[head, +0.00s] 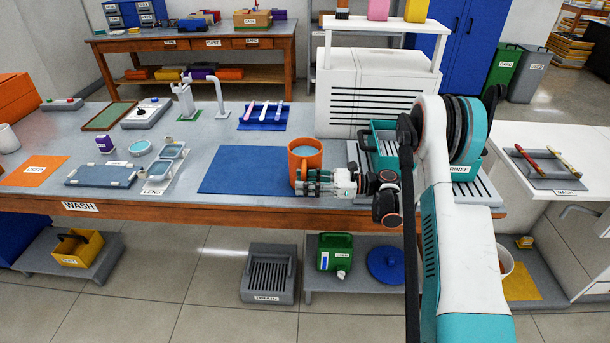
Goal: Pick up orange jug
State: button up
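The orange jug (304,161) stands upright near the front edge of the wash table, right of the blue mat. Its open top shows a greyish-blue inside. My gripper (306,183) is at the jug's lower front, pointing left, and overlaps it in the head view. The gripper hides the jug's lower part and any handle there. I cannot tell whether the fingers touch the jug or how far apart they are.
A blue mat (243,170) lies bare left of the jug. A green rinse tub (383,155) stands in a rack to the right, partly behind my arm. A white vented cabinet (368,90) is behind. A lens tray (163,170) is farther left.

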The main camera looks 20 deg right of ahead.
jog(key=shift+w+a, duration=0.1)
jog(key=shift+a, duration=0.2)
grip_shut()
jog(key=shift+r, duration=0.1)
notch_tip(320, 180, up, 20)
jog(key=p, duration=0.7)
